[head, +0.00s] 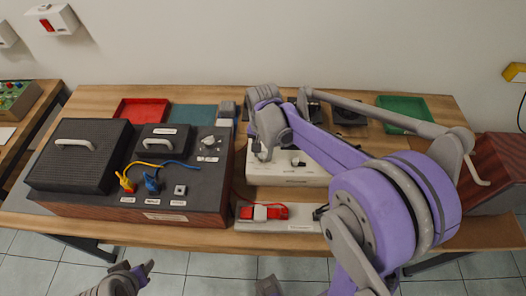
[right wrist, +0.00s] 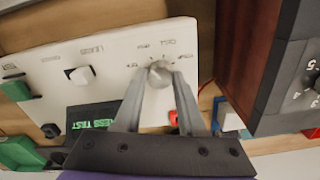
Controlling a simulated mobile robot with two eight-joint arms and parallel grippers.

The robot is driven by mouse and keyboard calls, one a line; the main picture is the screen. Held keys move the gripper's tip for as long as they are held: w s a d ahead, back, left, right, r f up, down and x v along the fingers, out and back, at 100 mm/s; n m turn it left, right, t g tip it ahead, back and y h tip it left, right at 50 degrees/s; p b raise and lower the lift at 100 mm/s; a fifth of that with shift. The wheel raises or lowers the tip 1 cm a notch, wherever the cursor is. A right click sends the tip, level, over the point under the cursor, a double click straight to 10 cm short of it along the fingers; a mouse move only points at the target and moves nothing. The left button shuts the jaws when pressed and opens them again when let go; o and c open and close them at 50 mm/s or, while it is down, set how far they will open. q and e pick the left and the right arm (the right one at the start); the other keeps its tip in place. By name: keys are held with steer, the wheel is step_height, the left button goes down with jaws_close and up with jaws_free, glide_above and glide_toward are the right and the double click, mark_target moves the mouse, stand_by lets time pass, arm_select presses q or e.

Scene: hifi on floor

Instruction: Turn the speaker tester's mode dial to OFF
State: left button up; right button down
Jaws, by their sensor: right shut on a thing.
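The speaker tester (head: 290,181) is a white box on the bench, partly hidden by my right arm in the head view. Its white face also shows in the right wrist view (right wrist: 105,70). There, my right gripper (right wrist: 159,78) is shut on the round grey mode dial (right wrist: 160,73), one finger on each side. Small marks surround the dial, too blurred to read, so its setting cannot be told. In the head view my right gripper (head: 259,150) is over the tester's left part. My left gripper (head: 142,272) is at the bottom edge, off the bench; its jaw opening is unclear.
A dark wood-sided unit (head: 95,205) with handles and yellow and blue plugs stands left of the tester. A red tray (head: 142,111) and a green tray (head: 404,114) are behind. The bench's front strip is mostly clear.

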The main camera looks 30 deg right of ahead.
mark_target(263, 155)
steer(key=n, duration=0.4)
steer(key=shift+n+b, duration=0.35)
steer(key=shift+n, duration=1.25)
steer(key=shift+c, duration=2.4)
jaws_free()
step_height(263, 155, up, 11)
steer(key=shift+p, duration=0.4)
steer(key=shift+f, duration=0.1)
